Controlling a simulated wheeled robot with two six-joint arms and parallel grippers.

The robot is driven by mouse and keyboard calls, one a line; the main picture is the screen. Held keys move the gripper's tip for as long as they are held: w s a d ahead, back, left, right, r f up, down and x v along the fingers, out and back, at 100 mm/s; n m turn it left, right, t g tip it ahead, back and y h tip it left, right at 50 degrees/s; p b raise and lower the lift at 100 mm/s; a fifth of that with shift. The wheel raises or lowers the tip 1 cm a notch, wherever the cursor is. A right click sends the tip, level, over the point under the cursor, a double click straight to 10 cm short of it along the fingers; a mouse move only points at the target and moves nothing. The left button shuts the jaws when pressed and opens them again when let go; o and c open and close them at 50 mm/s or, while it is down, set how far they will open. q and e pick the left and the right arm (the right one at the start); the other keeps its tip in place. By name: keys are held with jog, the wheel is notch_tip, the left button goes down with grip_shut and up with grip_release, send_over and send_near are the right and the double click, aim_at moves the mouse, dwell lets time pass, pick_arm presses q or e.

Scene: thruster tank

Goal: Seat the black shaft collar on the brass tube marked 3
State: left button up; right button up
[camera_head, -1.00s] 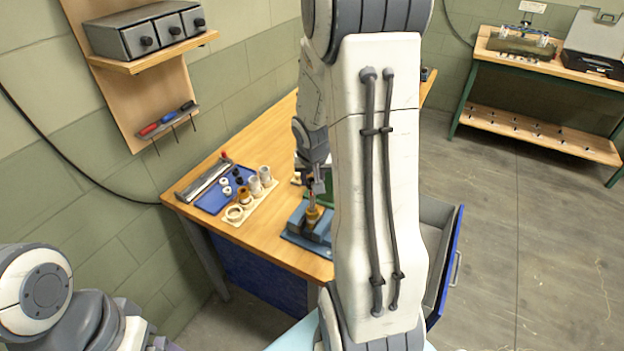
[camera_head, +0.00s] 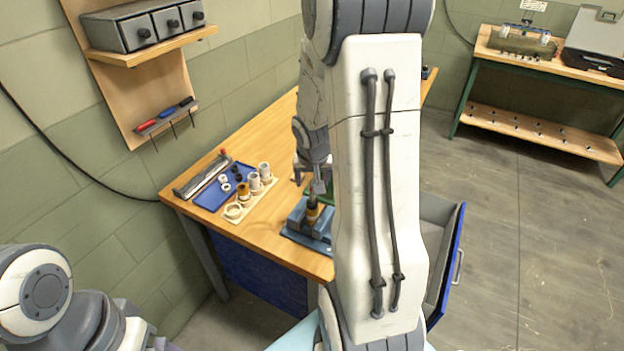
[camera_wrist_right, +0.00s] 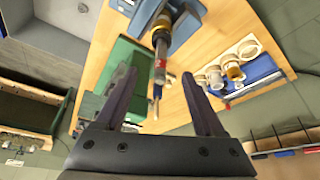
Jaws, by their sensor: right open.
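My right gripper (camera_head: 318,186) hangs over the workbench. In the right wrist view its fingers (camera_wrist_right: 157,76) are apart. A slim upright piece with a red band (camera_wrist_right: 160,66) and a thin tip shows between them; I cannot tell whether they touch it. It rises from a brass part (camera_wrist_right: 158,24) at the blue vise (camera_wrist_right: 180,12); the vise also shows in the head view (camera_head: 305,232). Small black rings (camera_head: 238,176) lie in a blue tray (camera_head: 210,200). A brass piece (camera_head: 243,191) stands on a pale rack. No number is readable; I cannot tell which black piece is the collar.
White cylinders (camera_head: 265,171) stand on the pale rack (camera_head: 262,197) beside the tray. A green mat (camera_wrist_right: 115,80) lies near the vise. A drawer (camera_head: 447,250) stands open at the bench's right. My right arm hides much of the bench.

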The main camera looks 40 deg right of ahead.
pick_arm(q)
jog(key=shift+r+p, duration=0.4)
pick_arm(e)
jog(key=v, duration=1)
jog(key=shift+r, duration=0.2)
jog(key=shift+a, duration=0.2)
jog(key=s+a+f+n+y+b, duration=0.1)
jog(key=s+a+n, duration=0.15)
jog(key=a, duration=0.65)
jog(key=s+a+f+n+y+b, duration=0.1)
jog(key=a+n, duration=0.3)
jog(key=a, duration=0.6)
pick_arm(q)
notch_tip(320, 180, down, 3)
jog(key=shift+b, duration=0.5)
pick_arm(e)
jog(key=s+a+f+n+g+y, duration=0.1)
jog(key=s+a+f+n+g, duration=0.1)
jog(key=s+a+n, duration=0.6)
jog(key=s+a+g, duration=0.1)
jog(key=s+a, duration=0.2)
jog(key=s, duration=0.3)
jog(key=shift+a+g+y, duration=0.3)
jog(key=shift+a, duration=0.1)
pick_arm(q)
jog(key=shift+c, duration=0.3)
pick_arm(e)
jog(key=shift+n, duration=0.25)
jog(key=shift+c, duration=0.3)
